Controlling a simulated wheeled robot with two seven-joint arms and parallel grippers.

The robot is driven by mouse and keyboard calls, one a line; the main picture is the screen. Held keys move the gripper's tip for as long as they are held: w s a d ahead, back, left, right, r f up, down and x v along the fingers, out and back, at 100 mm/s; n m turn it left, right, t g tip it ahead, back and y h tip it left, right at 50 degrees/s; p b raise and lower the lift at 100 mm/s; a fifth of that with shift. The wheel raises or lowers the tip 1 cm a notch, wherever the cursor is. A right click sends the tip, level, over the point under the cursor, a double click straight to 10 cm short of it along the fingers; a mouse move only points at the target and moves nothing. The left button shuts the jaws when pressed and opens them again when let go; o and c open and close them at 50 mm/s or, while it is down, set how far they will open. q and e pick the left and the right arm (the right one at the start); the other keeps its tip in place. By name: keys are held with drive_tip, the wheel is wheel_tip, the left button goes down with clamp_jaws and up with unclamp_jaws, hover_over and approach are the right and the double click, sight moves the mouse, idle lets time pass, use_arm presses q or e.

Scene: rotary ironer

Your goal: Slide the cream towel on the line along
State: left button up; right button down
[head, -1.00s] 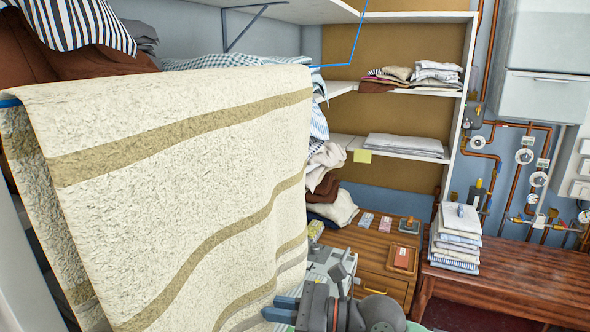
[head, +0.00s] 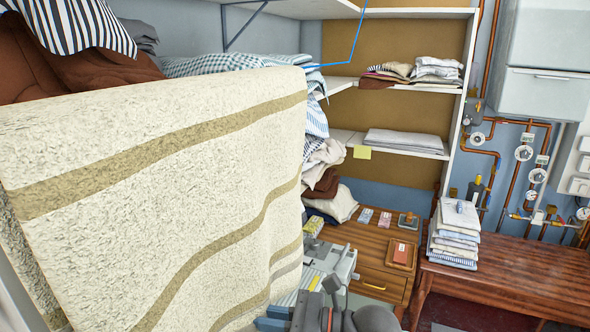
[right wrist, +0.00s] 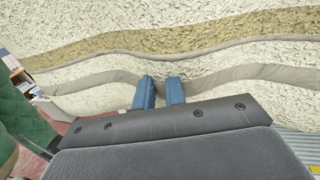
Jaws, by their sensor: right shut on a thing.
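The cream towel (head: 170,190), with tan stripes, hangs over the line and fills the left half of the head view. The blue line (head: 340,64) shows to the right of the towel's top corner; the towel hides the rest. My right gripper (head: 273,318) has blue fingers at the towel's lower right edge. In the right wrist view its fingers (right wrist: 160,92) are shut on the cloth, which puckers around them. The towel's far side is mostly hidden. My left gripper is out of view.
Shelves (head: 407,144) with folded linen stand behind. A wooden drawer cabinet (head: 375,283) and a bench (head: 510,275) bearing a stack of folded cloths (head: 457,240) are at the right. Brown cushions and a striped cloth (head: 75,25) lie behind the towel at upper left.

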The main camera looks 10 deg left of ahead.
drive_tip(key=shift+s+a+p, duration=0.25)
drive_tip(key=shift+s+p, duration=0.1)
drive_tip(key=shift+s, duration=0.35)
drive_tip(key=shift+s+a+p, duration=0.2)
drive_tip(key=shift+s+p, duration=0.2)
drive_tip(key=shift+s, duration=0.35)
drive_tip(key=shift+s+a+p, duration=0.25)
drive_tip(key=shift+s+p, duration=0.1)
drive_tip(key=shift+s, duration=0.35)
drive_tip(key=s+a+p, duration=0.2)
drive_tip(key=s, duration=0.3)
drive_tip(key=shift+s, duration=0.35)
drive_tip(key=s+a, duration=0.1)
drive_tip(key=s, duration=0.5)
drive_tip(key=shift+a+p, duration=0.3)
drive_tip(key=shift+a, duration=0.1)
idle(0.4)
